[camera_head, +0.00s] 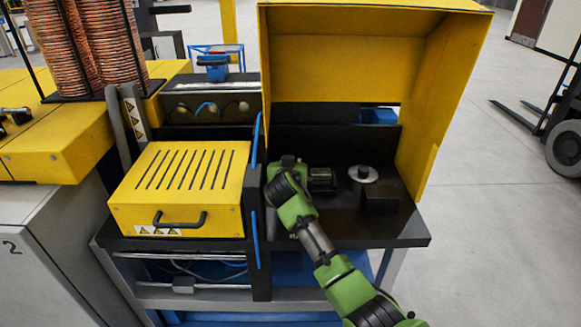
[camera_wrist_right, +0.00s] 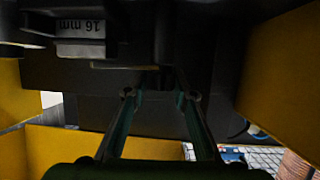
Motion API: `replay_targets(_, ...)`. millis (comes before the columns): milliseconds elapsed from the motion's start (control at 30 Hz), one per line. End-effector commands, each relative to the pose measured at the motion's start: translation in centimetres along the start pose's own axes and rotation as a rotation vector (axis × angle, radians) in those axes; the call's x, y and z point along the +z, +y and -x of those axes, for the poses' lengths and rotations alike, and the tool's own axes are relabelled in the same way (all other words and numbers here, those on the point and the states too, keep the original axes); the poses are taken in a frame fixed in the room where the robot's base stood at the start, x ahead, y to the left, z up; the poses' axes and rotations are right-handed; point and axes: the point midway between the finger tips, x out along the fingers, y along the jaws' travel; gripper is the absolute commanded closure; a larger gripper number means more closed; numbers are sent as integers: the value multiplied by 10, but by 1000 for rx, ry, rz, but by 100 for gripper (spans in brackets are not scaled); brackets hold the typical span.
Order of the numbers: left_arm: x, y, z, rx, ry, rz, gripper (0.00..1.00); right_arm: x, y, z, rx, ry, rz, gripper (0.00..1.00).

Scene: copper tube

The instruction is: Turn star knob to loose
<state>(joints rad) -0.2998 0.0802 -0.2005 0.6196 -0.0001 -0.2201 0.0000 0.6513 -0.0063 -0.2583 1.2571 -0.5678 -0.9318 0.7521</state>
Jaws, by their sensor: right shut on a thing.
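My right arm enters the head view from the lower right. Its wrist hides most of the right gripper, which is inside the yellow-hooded machine, at the left of its black bed. In the right wrist view the two fingers of my right gripper (camera_wrist_right: 160,97) stand on either side of a dark part, which I take as the star knob (camera_wrist_right: 160,80). Its star shape and turn angle are too dark to tell. A black block beside it carries an upside-down "16 mm" label (camera_wrist_right: 80,27). My left gripper is not in view.
The yellow hood (camera_head: 335,65) stands over the back and right of the bed. A round metal piece (camera_head: 363,174) and a black block (camera_head: 380,199) are right of my gripper. A yellow slotted box (camera_head: 180,180) stands to the left, with copper coils (camera_head: 62,50) behind.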

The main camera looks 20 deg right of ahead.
Motion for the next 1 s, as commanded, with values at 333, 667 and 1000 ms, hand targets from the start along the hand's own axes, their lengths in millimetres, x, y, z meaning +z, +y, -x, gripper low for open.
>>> replay_targets(333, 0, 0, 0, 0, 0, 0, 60, 0, 0, 0, 0, 0, 2, 57)
replay_targets(667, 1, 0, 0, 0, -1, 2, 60, 0, 0, 0, -1, 0, 1, 57)
replay_targets(1000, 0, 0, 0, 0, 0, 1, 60, 0, -1, 34, -3, 0, -2, 57)
